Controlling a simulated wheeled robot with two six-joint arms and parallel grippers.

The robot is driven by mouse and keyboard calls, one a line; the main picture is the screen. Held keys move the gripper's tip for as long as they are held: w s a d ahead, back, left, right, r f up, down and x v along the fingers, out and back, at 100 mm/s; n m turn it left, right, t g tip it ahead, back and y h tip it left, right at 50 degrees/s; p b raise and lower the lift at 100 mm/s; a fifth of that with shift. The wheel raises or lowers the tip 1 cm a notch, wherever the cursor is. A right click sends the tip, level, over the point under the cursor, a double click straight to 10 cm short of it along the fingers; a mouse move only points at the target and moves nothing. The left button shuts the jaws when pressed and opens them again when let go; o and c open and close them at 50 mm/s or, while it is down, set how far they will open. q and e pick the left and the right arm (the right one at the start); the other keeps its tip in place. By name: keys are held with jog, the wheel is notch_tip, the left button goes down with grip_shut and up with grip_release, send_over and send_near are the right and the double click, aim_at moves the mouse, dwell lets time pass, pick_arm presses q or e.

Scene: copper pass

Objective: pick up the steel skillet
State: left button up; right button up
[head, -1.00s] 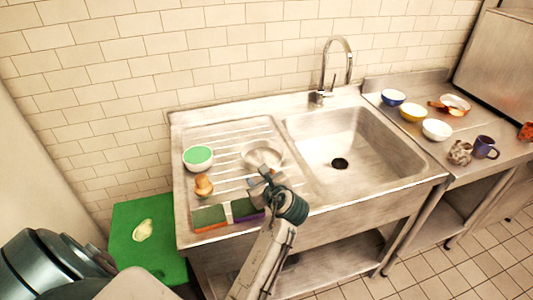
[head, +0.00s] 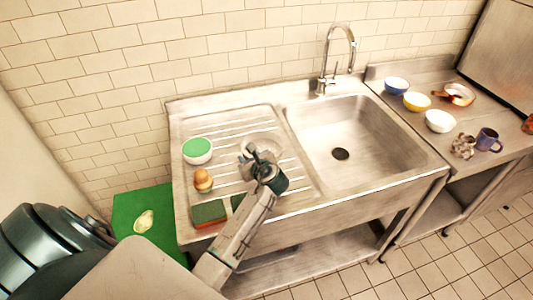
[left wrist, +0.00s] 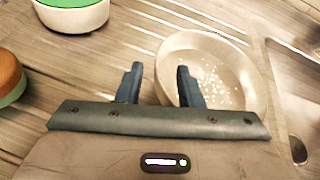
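The steel skillet (head: 266,140) is a shallow round pan on the ribbed drainboard left of the sink basin, partly hidden behind my left gripper. In the left wrist view the pan (left wrist: 222,68) shows right of centre, pale with white specks inside. I cannot make out its handle. My left gripper (head: 250,154) is open at the pan's near left side. In the left wrist view its fingers (left wrist: 159,84) are apart with nothing held; the right one overlaps the pan and the left one is outside the rim. Whether they touch it is unclear. My right gripper is not in view.
A white bowl with green inside (head: 197,151), a brown-topped object (head: 203,181) and a sponge (head: 209,214) lie left on the drainboard (head: 183,205). The sink basin (head: 365,150) is empty, with a tall faucet (head: 325,60) behind. Bowls and a mug (head: 488,140) stand on the right counter.

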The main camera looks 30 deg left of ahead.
pick_arm(q)
jog(key=shift+x, duration=0.85)
jog(key=shift+s, duration=0.1)
grip_shut()
dwell(0.6)
